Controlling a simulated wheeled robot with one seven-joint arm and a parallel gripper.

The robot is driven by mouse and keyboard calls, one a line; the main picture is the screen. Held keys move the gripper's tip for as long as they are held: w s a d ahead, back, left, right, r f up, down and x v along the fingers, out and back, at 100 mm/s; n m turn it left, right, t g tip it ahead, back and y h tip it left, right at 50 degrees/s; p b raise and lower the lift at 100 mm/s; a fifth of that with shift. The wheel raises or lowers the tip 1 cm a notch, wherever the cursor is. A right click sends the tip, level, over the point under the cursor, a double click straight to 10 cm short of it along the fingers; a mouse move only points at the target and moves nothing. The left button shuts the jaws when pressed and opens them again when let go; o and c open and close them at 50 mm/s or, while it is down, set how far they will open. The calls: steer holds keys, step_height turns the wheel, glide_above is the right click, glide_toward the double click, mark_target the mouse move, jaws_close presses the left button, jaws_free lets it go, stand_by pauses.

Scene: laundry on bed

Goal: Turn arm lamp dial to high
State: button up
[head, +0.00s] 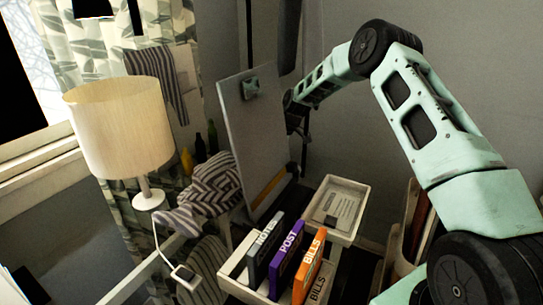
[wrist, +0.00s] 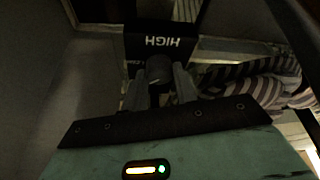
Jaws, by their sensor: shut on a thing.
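In the wrist view, a dark round dial (wrist: 158,66) sits between the two grey fingers of my gripper (wrist: 160,82), which are shut on it. A black panel (wrist: 185,47) behind the dial carries the word HIGH, seen upside down. A second label at the panel's left edge is mostly hidden by a finger. The dial's pointer mark is too dark to read. In the head view, my gripper (head: 292,112) is at the right edge of an upright grey board; its fingertips, the dial and the panel are hidden there.
The grey board (head: 250,140) stands close left of my gripper. A cream-shaded table lamp (head: 120,125) stands at left. Striped cloth (head: 215,182) lies near the board. A white tray (head: 350,190) and upright files labelled POST (head: 287,255) and BILLS (head: 309,264) are below my arm.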

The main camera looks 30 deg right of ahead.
steer(key=o, duration=1)
steer(key=shift+c, duration=0.2)
steer(key=b+v, duration=0.1)
steer(key=v, duration=1.6)
steer(key=shift+r+b, duration=0.3)
steer(key=shift+b, duration=0.05)
steer(key=shift+a, duration=0.1)
